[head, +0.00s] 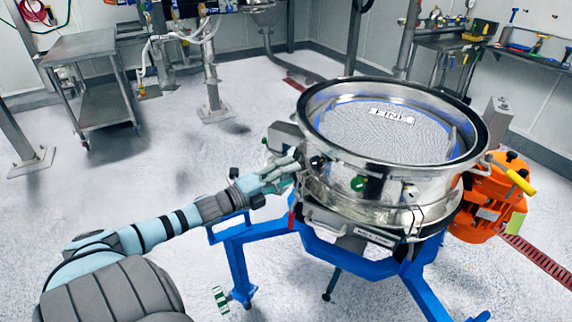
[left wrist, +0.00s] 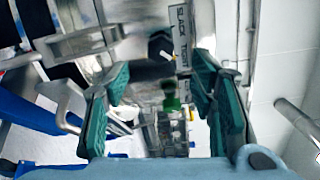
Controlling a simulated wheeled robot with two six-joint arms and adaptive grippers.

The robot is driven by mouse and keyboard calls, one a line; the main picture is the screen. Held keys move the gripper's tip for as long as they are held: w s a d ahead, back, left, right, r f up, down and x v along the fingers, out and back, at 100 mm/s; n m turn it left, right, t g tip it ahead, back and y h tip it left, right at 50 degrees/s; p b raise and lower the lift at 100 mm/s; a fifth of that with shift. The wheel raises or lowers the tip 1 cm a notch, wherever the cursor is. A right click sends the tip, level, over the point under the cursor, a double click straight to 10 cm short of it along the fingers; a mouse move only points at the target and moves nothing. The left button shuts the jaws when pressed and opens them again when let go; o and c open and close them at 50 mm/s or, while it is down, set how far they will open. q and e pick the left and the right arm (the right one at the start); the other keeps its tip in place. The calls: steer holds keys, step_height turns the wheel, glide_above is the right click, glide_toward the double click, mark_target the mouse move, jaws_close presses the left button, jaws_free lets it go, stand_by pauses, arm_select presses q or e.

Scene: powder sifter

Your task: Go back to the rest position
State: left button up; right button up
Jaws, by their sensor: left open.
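The powder sifter (head: 365,180) is a round steel drum on a blue frame. Its open top shows a mesh screen (head: 390,128) with a small label on it. My left gripper (head: 290,168) is at the drum's left side, close to its clamps and fittings. In the left wrist view the two green-padded fingers (left wrist: 165,105) are spread apart, with nothing clearly held between them. Metal fittings and a green knob (left wrist: 171,98) show beyond the fingers. Whether the fingers touch the sifter cannot be told. My right gripper is not in view.
The blue frame (head: 245,270) stands below and left of the drum, near my left arm. An orange motor (head: 482,210) with a yellow handle is on the right side. A steel cart (head: 95,90) stands at the back left. The floor to the left is mostly clear.

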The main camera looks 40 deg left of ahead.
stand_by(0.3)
arm_select(q)
steer(key=s+a+f+n+g+y, duration=0.25)
steer(key=a+f+n, duration=0.25)
steer(key=f, duration=0.3)
steer(key=s+a+f+n+g+y, duration=0.25)
steer(key=a+f+n+y, duration=0.2)
steer(key=f, duration=0.25)
steer(key=s+f+n+g, duration=0.2)
steer(key=s+f+n, duration=0.2)
steer(key=s+f, duration=0.3)
steer(key=s+f+n+g, duration=0.25)
steer(key=s+f, duration=0.25)
steer(key=f, duration=0.4)
steer(key=s+d+f+n+g, duration=0.2)
steer(key=s+d+f, duration=0.2)
steer(key=s+f, duration=0.25)
steer(key=s+d+f+n+g, duration=0.2)
steer(key=s+d+f, duration=0.2)
steer(key=s+f, duration=0.25)
steer(key=s+d+f+n+g+h, duration=0.1)
steer(key=s+d+f, duration=0.2)
steer(key=s+d, duration=0.3)
steer(key=s+d+f+n+g+h, duration=0.1)
steer(key=s+d, duration=0.5)
steer(key=d, duration=0.6)
steer(key=shift+d+f+g+h, duration=0.4)
steer(key=shift+f+g, duration=0.05)
steer(key=shift+f, duration=0.5)
